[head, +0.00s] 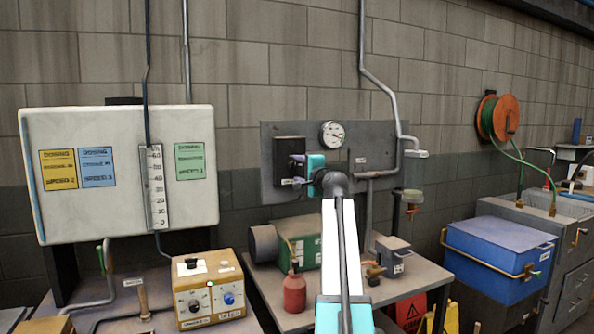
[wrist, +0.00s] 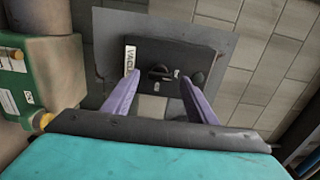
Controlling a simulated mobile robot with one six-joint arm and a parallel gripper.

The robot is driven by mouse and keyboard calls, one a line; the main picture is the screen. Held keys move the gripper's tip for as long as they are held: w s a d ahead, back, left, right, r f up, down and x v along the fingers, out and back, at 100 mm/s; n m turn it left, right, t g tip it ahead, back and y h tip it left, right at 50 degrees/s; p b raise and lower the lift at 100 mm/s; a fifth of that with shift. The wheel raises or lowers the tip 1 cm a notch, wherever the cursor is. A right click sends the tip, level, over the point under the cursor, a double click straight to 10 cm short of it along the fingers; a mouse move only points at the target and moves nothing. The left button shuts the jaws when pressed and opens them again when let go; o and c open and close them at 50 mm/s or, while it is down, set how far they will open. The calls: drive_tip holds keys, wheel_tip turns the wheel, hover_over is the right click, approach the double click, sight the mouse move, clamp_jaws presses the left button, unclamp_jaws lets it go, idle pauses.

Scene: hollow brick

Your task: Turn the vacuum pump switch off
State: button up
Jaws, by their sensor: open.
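The vacuum pump switch is a black box (head: 290,147) on a grey wall panel; the wrist view shows its face (wrist: 142,54). A dark knob (wrist: 158,72) sits in the middle of that face, and a white label beginning "VACU" (wrist: 130,60) runs along one edge. My gripper (head: 297,182) is in front of the box's lower part in the head view. In the wrist view my gripper (wrist: 160,77) is open and empty, with purple fingers on either side of the knob in the picture. I cannot tell whether they touch the box. The knob is hidden in the head view.
A round gauge (head: 333,134) is on the panel just right of the box. A green pump (head: 306,250) and a red bottle (head: 294,291) stand on the bench below. A clear jar (head: 415,170) hangs to the right. The wall above the box is clear.

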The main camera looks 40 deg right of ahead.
drive_tip(key=v, duration=1.1)
drive_tip(key=shift+b, duration=0.3)
drive_tip(key=shift+d+f, duration=0.1)
